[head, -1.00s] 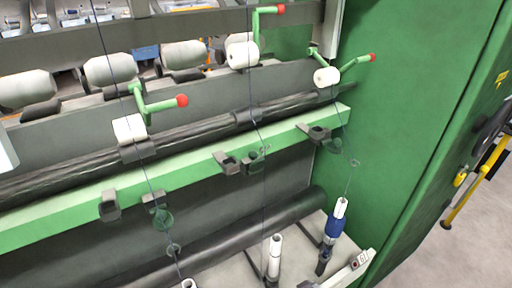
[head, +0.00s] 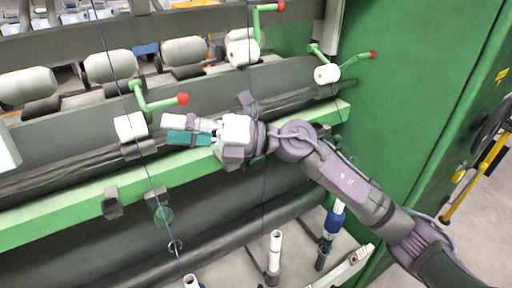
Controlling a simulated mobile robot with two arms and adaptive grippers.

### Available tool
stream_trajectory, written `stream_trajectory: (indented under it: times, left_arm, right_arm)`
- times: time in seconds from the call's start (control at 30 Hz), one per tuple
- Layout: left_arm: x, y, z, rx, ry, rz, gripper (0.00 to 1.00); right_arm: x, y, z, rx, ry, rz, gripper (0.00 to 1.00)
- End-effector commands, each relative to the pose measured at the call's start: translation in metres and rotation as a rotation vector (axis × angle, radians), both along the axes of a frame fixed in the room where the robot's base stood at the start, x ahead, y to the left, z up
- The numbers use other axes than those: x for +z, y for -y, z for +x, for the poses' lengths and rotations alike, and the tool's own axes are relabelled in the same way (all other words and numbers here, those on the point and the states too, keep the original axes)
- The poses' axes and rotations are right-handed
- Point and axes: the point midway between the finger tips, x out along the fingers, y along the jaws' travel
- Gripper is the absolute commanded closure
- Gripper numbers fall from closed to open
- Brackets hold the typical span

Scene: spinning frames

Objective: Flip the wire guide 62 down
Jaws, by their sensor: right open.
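My right gripper (head: 170,129) reaches in from the right across the green rail (head: 60,208). Its white and teal fingers point left, open and empty, near the white roller (head: 130,128) of the left green lever. My wrist and arm hide the middle of the rail and the fittings there. No number 62 is readable, so I cannot tell which guide it is. My left gripper is not in view.
Green levers with red knobs stand above the rail: left (head: 182,99), middle (head: 280,6) and right (head: 372,55). Thin threads run down to spindles, including a white one (head: 275,243) and a blue one (head: 334,219). A green side panel (head: 420,90) bounds the right.

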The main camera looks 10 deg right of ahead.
Motion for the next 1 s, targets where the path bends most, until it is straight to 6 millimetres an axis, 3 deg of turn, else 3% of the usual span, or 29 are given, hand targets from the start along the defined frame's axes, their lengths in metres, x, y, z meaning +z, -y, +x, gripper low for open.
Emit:
stream_trajectory:
  times: [0.07, 0.13, 0.23, 0.4, 0.5, 0.6, 0.73, 1.0]
  left_arm:
    - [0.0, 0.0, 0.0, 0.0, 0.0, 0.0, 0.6]
    - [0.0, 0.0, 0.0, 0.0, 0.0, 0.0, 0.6]
    - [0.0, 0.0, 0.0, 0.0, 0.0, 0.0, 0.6]
    - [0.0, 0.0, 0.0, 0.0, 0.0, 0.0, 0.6]
    - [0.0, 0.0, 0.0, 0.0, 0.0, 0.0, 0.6]
    - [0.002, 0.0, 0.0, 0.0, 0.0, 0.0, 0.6]
    - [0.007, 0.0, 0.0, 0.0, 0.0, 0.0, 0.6]
    - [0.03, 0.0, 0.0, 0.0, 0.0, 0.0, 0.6]
  right_arm:
    - [-0.015, 0.005, 0.008, 0.054, 0.126, -0.273, 0.49]
    - [-0.033, 0.024, 0.021, 0.078, 0.199, -0.521, 0.49]
    - [-0.046, 0.07, 0.045, 0.067, 0.246, -0.856, 0.49]
    - [-0.039, 0.157, 0.075, -0.013, 0.216, -1.266, 0.49]
    - [-0.031, 0.188, 0.08, -0.05, 0.185, -1.385, 0.49]
    - [-0.028, 0.2, 0.082, -0.064, 0.168, -1.435, 0.49]
    - [-0.039, 0.198, 0.085, -0.063, 0.163, -1.442, 0.49]
    - [-0.087, 0.181, 0.099, -0.06, 0.163, -1.438, 0.49]
